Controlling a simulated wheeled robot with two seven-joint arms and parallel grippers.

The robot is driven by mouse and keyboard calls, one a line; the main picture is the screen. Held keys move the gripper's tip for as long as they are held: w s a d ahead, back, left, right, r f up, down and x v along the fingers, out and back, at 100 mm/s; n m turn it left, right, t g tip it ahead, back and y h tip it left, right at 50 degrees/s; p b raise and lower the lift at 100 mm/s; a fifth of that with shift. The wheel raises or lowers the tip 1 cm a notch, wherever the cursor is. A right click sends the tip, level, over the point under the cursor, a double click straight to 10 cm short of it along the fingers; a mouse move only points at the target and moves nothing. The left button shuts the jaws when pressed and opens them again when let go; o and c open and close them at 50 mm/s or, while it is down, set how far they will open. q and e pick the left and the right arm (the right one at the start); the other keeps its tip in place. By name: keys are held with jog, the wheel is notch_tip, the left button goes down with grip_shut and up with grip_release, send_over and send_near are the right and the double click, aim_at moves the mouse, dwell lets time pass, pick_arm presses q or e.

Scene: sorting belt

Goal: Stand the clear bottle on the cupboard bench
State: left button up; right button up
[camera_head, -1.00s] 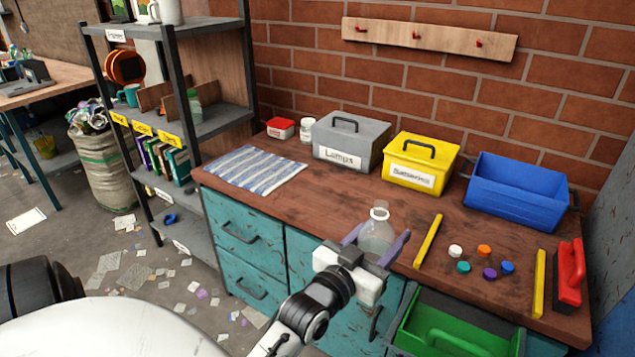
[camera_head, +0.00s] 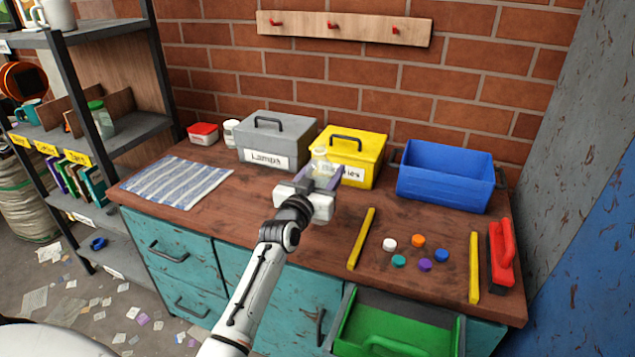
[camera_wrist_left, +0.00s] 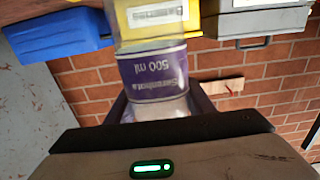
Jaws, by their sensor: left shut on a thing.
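The clear bottle (camera_head: 319,158) is in my left gripper (camera_head: 317,180), upright, over the cupboard bench (camera_head: 290,210) in front of the yellow box. In the wrist view the bottle (camera_wrist_left: 153,85) shows a purple label reading 500 ml between the fingers of the left gripper (camera_wrist_left: 155,105). The gripper is shut on the bottle and hides its lower part in the head view. I cannot tell whether its base touches the bench top. My right gripper is not in view.
A grey Lamps box (camera_head: 268,143), yellow box (camera_head: 362,160) and blue bin (camera_head: 445,178) stand along the back. A striped cloth (camera_head: 177,181) lies left. Yellow bars (camera_head: 361,238), several coloured caps (camera_head: 417,241) and a red-handled tool (camera_head: 501,253) lie right.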

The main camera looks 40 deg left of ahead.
pick_arm(q)
jog(key=shift+f, duration=1.75)
jog(key=shift+f+b, duration=0.1)
jog(key=shift+b, duration=0.2)
jog(key=o, duration=1.2)
jog(key=shift+r, duration=0.2)
jog(key=v, duration=1.2)
jog(key=shift+p, duration=0.35)
